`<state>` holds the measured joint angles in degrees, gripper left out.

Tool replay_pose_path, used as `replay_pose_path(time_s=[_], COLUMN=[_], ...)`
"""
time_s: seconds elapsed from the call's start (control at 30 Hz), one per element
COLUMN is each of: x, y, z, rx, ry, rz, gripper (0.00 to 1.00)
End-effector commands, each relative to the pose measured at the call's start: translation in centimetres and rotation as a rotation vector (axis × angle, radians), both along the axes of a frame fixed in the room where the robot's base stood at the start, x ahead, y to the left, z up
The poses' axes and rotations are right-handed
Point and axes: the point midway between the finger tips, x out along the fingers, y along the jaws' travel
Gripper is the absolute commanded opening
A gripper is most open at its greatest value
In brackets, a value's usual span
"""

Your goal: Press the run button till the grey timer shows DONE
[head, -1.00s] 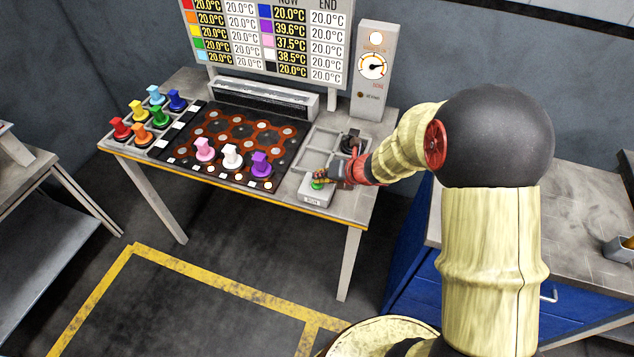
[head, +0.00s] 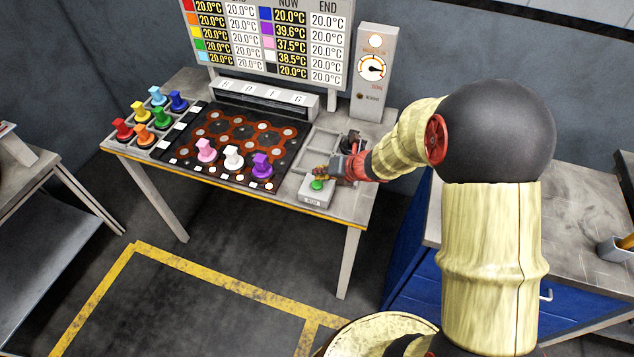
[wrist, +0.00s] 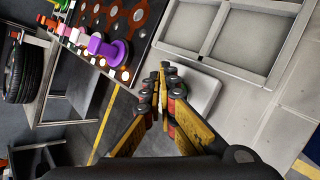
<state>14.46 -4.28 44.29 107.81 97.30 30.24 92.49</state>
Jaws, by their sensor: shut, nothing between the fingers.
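The run button (head: 317,185) is a green knob on a small grey box (head: 312,198) at the table's front right. My gripper (head: 321,173) is shut and empty, just behind and above the button; a small gap seems to show between them. In the wrist view my gripper (wrist: 164,72) has its fingertips together. The grey timer (head: 371,75) stands upright at the table's back right, with a round dial (head: 371,67) and a pale lit lamp above. Its pointer is too small to read surely.
Pink, white and purple pieces (head: 262,166) stand at the front of the dark hex board (head: 200,150). Several coloured pieces stand in a rack at left. A compartment tray (head: 318,147) lies behind the button, with a dark piece near my wrist. A temperature board stands behind.

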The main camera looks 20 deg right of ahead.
Motion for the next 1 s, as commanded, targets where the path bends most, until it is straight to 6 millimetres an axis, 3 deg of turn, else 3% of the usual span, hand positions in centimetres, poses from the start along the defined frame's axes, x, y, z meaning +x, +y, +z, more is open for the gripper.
replay_pose_path(time_s=[0.47,1.0], x=[0.0,0.0], y=[0.0,0.0], z=[4.6,4.6], rx=[0.0,0.0], ry=[0.0,0.0], rz=[0.0,0.0], gripper=[0.0,0.0])
